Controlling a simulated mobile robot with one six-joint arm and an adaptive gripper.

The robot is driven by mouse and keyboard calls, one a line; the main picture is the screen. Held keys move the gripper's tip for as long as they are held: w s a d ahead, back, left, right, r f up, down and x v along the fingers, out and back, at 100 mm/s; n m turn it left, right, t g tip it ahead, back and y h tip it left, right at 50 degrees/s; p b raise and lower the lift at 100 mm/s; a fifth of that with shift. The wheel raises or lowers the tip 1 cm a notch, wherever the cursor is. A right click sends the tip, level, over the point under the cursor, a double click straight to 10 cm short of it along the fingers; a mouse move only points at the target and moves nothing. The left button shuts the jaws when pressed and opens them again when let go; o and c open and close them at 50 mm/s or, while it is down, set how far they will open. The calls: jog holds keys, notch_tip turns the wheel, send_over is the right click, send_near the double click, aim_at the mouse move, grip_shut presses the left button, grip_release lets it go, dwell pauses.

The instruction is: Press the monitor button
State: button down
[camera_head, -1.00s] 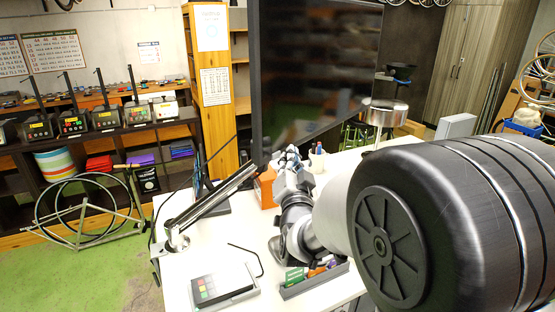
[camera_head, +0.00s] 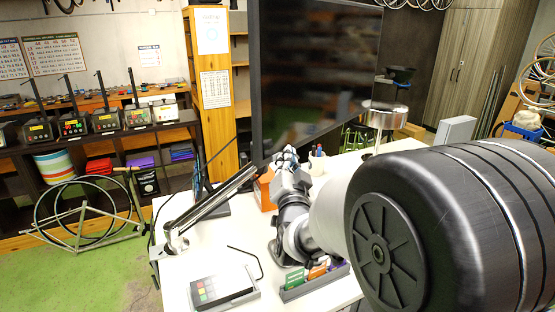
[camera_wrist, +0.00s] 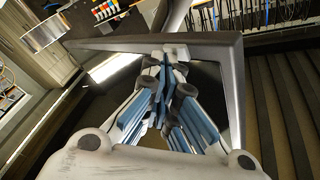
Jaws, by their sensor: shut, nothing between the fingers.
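The monitor (camera_head: 315,70) is a large dark screen on a tilted arm (camera_head: 215,205) above the white table. My gripper (camera_head: 288,153) is just below the monitor's lower left corner, pointing up. In the wrist view my gripper (camera_wrist: 165,62) is shut and empty, its blue-padded fingers together. Its tips overlap a grey angled bar (camera_wrist: 110,44) that looks like the monitor's frame; I cannot tell whether they touch it. I cannot make out the monitor button in either view.
A round metal container (camera_head: 384,116) stands at the back right.

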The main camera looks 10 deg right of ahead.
dwell(0.4)
jog(key=shift+s+d+b, duration=0.55)
jog(key=shift+s+b, duration=0.05)
jog(key=shift+b, duration=0.15)
jog(key=s+d+b, duration=0.3)
jog(key=s+d, duration=0.1)
jog(key=shift+s, duration=0.3)
